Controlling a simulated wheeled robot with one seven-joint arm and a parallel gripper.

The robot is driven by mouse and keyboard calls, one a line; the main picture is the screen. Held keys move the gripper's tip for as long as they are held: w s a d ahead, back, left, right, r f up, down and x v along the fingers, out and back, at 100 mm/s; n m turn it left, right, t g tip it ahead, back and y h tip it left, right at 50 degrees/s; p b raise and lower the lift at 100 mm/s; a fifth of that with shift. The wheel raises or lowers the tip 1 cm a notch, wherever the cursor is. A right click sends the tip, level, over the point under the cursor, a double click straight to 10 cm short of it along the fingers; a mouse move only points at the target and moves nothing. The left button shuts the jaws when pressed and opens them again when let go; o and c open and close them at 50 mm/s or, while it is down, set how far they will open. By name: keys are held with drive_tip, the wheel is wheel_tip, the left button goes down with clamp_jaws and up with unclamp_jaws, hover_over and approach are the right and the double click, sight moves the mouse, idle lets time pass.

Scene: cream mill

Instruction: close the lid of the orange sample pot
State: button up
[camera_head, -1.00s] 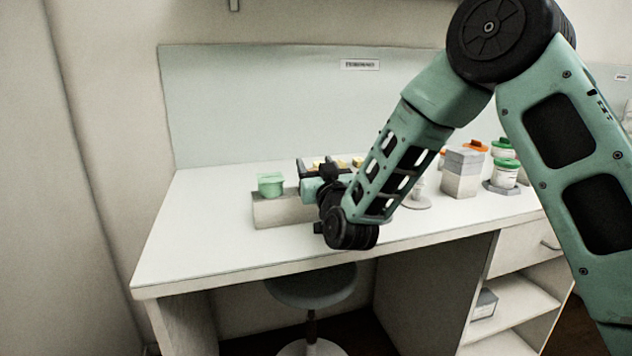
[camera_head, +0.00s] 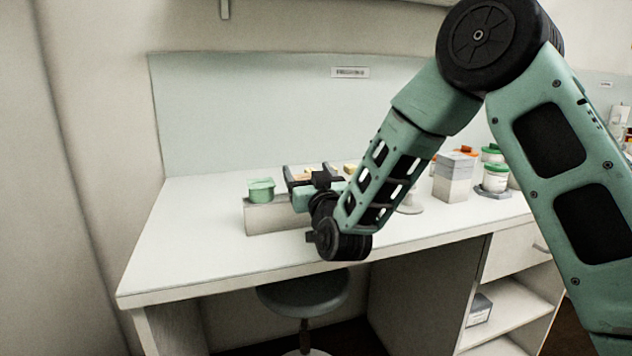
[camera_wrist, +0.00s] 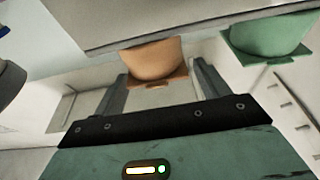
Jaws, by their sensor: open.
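The orange sample pot (camera_wrist: 153,58) shows in the wrist view between the two fingers of my gripper (camera_wrist: 158,72), with space on both sides. The wrist picture looks upside down, with the pot's flat rim or lid edge toward my palm. I cannot tell how far its lid stands open. In the head view my gripper (camera_head: 306,176) is open over the right part of a pale block, and only a bit of orange shows between its dark fingers. My wrist hides the rest of the pot there.
A green pot (camera_head: 261,191) stands on the left end of the pale block (camera_head: 270,217), close beside my gripper; it also shows in the wrist view (camera_wrist: 268,38). Grey boxes (camera_head: 453,178) and a green-lidded jar (camera_head: 495,178) stand to the right. The desk's front left is clear.

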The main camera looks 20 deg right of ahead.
drive_tip(key=s+b, duration=0.1)
drive_tip(key=s, duration=1.1)
drive_tip(key=shift+s, duration=0.25)
drive_tip(key=shift+f, duration=0.1)
drive_tip(key=s+a+f+n+g+y, duration=0.1)
drive_tip(key=a+f+n+g+y, duration=0.1)
drive_tip(key=a+f+g+y, duration=0.3)
drive_tip(key=s+a+f+n+g, duration=0.25)
drive_tip(key=s+f+g, duration=0.2)
drive_tip(key=s, duration=0.35)
drive_tip(key=s+a+f+n+g, duration=0.2)
drive_tip(key=s+a+f+g, duration=0.2)
drive_tip(key=s+g, duration=0.3)
drive_tip(key=s+d+n+g+h, duration=0.1)
drive_tip(key=s+d+g+h, duration=0.35)
drive_tip(key=s, duration=0.85)
wheel_tip(320, 180, up, 13)
drive_tip(key=p, duration=1.2)
drive_tip(key=shift+s+d, duration=0.25)
drive_tip(key=shift+s, duration=0.1)
